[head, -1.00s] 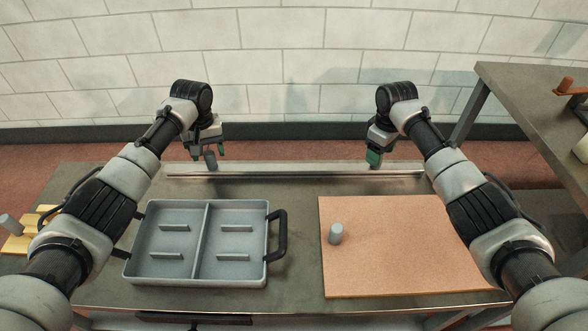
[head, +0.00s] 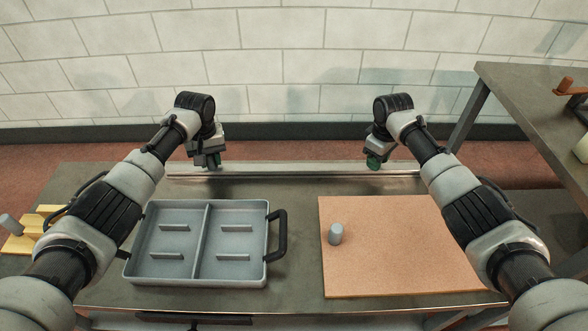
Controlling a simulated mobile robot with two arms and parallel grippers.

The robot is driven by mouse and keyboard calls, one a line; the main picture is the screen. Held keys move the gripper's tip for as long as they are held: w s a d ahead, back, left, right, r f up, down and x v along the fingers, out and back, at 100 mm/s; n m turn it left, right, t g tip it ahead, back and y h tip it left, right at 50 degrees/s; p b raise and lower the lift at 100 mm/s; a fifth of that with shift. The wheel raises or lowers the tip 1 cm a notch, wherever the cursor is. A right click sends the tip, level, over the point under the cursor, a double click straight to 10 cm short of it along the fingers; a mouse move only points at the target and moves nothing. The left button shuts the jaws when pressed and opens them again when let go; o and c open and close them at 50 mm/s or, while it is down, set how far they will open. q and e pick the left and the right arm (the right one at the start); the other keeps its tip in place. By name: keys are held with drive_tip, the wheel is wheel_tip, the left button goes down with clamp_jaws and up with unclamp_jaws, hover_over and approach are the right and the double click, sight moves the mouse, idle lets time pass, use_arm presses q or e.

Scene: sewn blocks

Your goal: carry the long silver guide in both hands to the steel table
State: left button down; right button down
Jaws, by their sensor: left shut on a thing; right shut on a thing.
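The long silver guide (head: 290,172) is a thin, straight metal strip. It lies left to right along the back edge of the grey metal table in front of me (head: 300,275). My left gripper (head: 208,163) is shut on the guide toward its left end. My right gripper (head: 374,163) is shut on it toward its right end. The fingertips are small and partly hidden by the wrists, so the exact contact is hard to see. The guide looks level and low; I cannot tell whether it touches the tabletop. Another grey table (head: 530,105) stands at the right.
A grey two-part tray (head: 207,245) with a black handle sits front left. A tan board (head: 410,255) with a grey peg (head: 335,234) lies front right. Yellow blocks (head: 30,235) are at the far left. An orange-handled thing (head: 570,87) stands on the right table. A tiled wall is behind.

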use_arm(q)
drive_tip(key=shift+w+r, duration=0.1)
drive_tip(key=shift+r, duration=0.05)
use_arm(e)
drive_tip(key=shift+w+r, duration=0.1)
drive_tip(key=shift+r, duration=0.05)
